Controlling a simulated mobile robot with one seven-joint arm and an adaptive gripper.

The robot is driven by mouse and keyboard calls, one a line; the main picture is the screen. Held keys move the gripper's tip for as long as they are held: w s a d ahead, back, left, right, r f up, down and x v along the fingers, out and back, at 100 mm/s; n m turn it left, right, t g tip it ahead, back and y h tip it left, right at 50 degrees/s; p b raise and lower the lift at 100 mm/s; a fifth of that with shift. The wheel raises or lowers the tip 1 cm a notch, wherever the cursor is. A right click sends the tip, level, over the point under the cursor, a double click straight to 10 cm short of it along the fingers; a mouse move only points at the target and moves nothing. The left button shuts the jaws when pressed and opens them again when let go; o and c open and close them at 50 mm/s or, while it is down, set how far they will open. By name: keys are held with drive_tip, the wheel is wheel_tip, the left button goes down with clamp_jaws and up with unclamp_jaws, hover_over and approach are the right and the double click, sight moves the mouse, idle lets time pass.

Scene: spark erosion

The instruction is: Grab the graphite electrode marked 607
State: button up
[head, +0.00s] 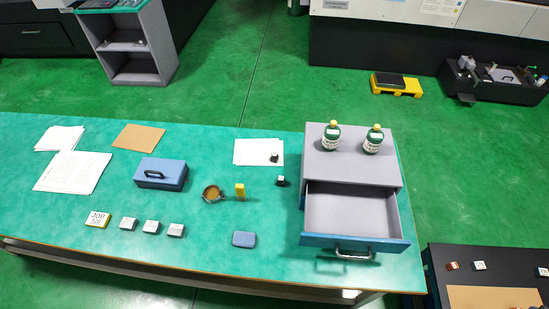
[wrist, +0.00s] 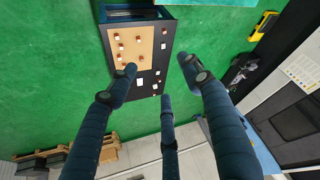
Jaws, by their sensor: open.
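No marking 607 is legible in either view, so I cannot tell which piece is that electrode. Several small red-brown and white-topped pieces (wrist: 140,82) lie on a black table with a tan board (wrist: 130,47) in the wrist view. My gripper (wrist: 160,82) is open and empty, its fingers spread well above the floor and that table.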

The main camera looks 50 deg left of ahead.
drive_tip(key=w+a+r+g+y+p, duration=0.1)
drive_tip(key=w+a+r+g+p, duration=0.1)
drive_tip(key=w+a+r, duration=1.7)
drive_tip(key=w+a+f+n+g+p, duration=0.1)
drive_tip(key=w+a+f, duration=0.1)
drive_tip(key=a, duration=1.2)
drive_tip(key=w+a+f+g, duration=0.1)
drive_tip(key=w+a+f, duration=0.1)
drive_tip(key=a, duration=1.2)
drive_tip(key=w+a+f+n+g+p, duration=0.1)
drive_tip(key=w+a+f, duration=0.1)
drive_tip(key=a, duration=1.1)
drive_tip(key=s+a+f, duration=0.3)
drive_tip(key=s+a, duration=0.1)
drive_tip(key=a, duration=0.4)
drive_tip(key=s+a+f+h, duration=0.1)
drive_tip(key=s+a+f, duration=0.3)
drive_tip(key=a, duration=0.3)
drive_tip(key=s+a+f, duration=0.3)
drive_tip(key=s+a, duration=0.1)
drive_tip(key=a, duration=0.4)
wheel_tip(320, 180, down, 40)
drive_tip(key=shift+w+d+g, duration=0.25)
drive_tip(key=shift+w+g, duration=0.05)
